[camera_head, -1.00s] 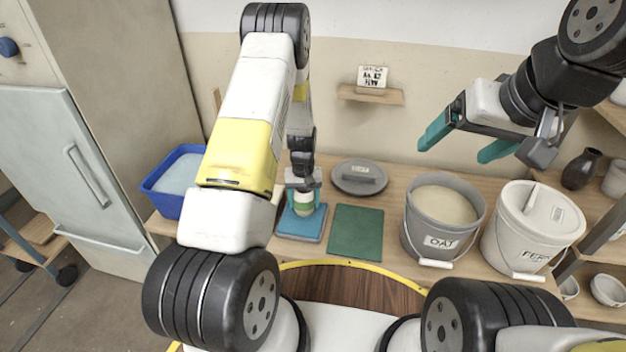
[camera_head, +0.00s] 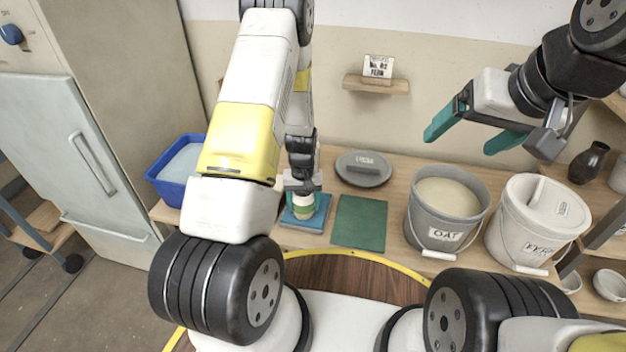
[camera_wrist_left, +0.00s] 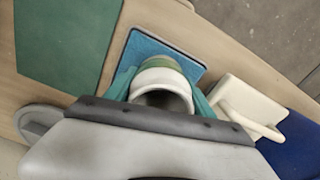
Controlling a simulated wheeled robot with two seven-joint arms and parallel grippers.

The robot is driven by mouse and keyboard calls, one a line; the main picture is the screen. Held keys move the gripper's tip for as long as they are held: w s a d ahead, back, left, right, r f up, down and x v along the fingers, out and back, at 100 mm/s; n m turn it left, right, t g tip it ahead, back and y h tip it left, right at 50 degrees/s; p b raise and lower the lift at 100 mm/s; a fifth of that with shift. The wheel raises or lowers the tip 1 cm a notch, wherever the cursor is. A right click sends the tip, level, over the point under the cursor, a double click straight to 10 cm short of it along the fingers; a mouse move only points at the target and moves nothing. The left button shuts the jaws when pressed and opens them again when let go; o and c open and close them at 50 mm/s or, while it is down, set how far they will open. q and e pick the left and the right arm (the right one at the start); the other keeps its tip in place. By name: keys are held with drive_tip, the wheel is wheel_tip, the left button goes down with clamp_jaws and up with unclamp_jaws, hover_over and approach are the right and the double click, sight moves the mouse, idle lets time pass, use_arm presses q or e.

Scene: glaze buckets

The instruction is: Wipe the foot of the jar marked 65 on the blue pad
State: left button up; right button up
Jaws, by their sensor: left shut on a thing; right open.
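My left gripper (camera_head: 303,191) points down and is shut on a small jar (camera_head: 301,208) with a green band and pale body. The jar is upright over the blue pad (camera_head: 312,222); I cannot tell whether its foot touches the pad. No number is readable on it. In the left wrist view the jar's white open mouth (camera_wrist_left: 163,78) sits between the teal fingers, with the blue pad (camera_wrist_left: 190,58) behind it. My right gripper (camera_head: 474,135) is open and empty, raised above the oat bucket (camera_head: 437,235).
A green mat (camera_head: 359,224) lies right of the pad, with a grey lid (camera_head: 363,178) behind it. A white bucket (camera_head: 520,250) stands right of the oat bucket. A blue tub (camera_head: 165,191) stands left of the pad. A small shelf (camera_head: 376,86) holds a card.

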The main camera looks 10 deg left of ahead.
use_arm(q)
wheel_tip(320, 180, up, 7)
idle(0.7)
idle(0.4)
